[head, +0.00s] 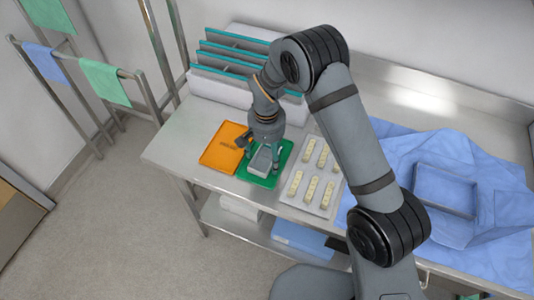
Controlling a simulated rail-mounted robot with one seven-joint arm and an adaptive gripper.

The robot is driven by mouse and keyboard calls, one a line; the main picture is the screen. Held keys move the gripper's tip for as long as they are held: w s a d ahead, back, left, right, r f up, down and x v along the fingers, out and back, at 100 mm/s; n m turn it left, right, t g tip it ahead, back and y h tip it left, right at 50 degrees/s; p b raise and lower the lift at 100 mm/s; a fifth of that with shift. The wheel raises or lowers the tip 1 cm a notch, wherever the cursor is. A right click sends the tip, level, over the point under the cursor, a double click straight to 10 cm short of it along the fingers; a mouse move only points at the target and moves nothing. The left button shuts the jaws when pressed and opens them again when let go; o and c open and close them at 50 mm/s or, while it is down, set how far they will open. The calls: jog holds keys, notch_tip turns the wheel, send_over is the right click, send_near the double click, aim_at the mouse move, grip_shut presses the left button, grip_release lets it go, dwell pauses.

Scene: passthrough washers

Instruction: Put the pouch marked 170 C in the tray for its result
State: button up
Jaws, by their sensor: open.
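A green tray (284,158) lies on the steel table, left of centre. A grey, flat pouch-like item (261,161) rests in it. To its left lies an orange tray (222,146) with small dark lettering, too small to read. My gripper (262,152) points down over the green tray, close to the grey item. It is open. I cannot tell whether its fingers touch the item. No marking of 170 C can be read. My arm and gripper hide the back part of the green tray.
A pale tray (326,202) with several cream strips lies right of the green tray. Teal-edged racks (222,88) stand at the back left. A crumpled blue drape (500,190) with a blue tray (445,188) covers the right side. The table's front edge is close to the trays.

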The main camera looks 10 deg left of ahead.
aim_at(267, 155)
notch_tip(267, 155, up, 12)
jog(key=b, duration=0.1)
jog(key=shift+r, duration=0.2)
dwell(0.4)
